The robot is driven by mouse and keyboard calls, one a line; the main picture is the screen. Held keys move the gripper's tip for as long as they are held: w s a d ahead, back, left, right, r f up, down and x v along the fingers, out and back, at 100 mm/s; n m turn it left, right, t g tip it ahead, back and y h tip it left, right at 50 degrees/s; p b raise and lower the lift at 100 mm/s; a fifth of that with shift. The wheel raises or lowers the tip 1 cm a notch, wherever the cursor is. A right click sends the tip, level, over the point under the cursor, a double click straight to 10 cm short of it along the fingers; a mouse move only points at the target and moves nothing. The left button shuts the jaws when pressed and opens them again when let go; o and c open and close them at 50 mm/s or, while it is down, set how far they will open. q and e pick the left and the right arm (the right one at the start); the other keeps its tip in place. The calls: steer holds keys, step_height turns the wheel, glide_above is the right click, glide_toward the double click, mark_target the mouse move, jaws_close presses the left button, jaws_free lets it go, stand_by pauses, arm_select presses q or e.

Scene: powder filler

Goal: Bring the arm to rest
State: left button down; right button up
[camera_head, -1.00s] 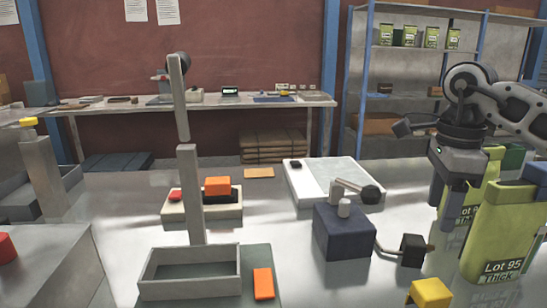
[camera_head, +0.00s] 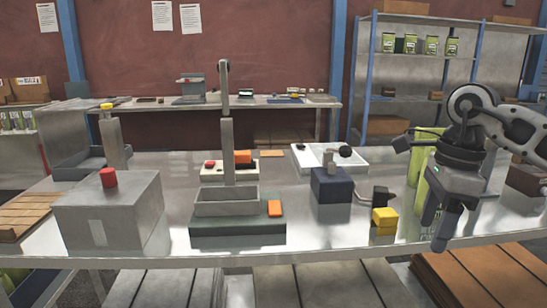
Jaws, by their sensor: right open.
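My right gripper (camera_head: 447,228) hangs at the right of the head view, at the front of the metal table (camera_head: 300,235). It points down, with its dark fingers apart and nothing seen between them. The arm comes in from the right edge. Green bags (camera_head: 422,160) stand on the table behind the gripper and are largely hidden by it. My left gripper is not in view.
A grey box with a red button (camera_head: 108,178) stands at the table's left. A tray on a green base (camera_head: 237,228), a dark blue block (camera_head: 333,186) and a yellow block (camera_head: 384,217) stand between it and the gripper. Shelves (camera_head: 410,95) stand behind.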

steer(key=s+a+f+g+y, duration=0.2)
steer(key=a+f+y, duration=0.2)
steer(key=a, duration=0.5)
steer(key=s+a+f+g+y, duration=0.1)
steer(key=s+a+f+y, duration=0.25)
steer(key=a, duration=0.65)
steer(key=s+a+r+m+t+y, duration=0.3)
steer(key=a+m+t+y, duration=0.1)
steer(key=a+m+y, duration=0.8)
steer(key=w+d+f+m+t+h, duration=0.1)
steer(key=d+f+m+t+h, duration=0.6)
steer(key=m, duration=0.6)
steer(key=w+d+f+m+t+h, duration=0.2)
steer(key=d+f+m+t+h, duration=0.2)
steer(key=m+t, duration=0.7)
steer(key=s+d+f+m+g+h, duration=0.3)
steer(key=s+f+m, duration=0.3)
steer(key=f, duration=0.2)
steer(key=s+d+f+m+g+h, duration=0.3)
steer(key=s+d+f+m+g, duration=0.1)
steer(key=f, duration=0.4)
steer(key=s+m+g, duration=0.1)
steer(key=s+m, duration=0.1)
steer(key=shift+s+d+m, duration=0.15)
steer(key=shift+d+m, duration=0.1)
steer(key=shift+m, duration=0.05)
steer(key=shift+f, duration=0.1)
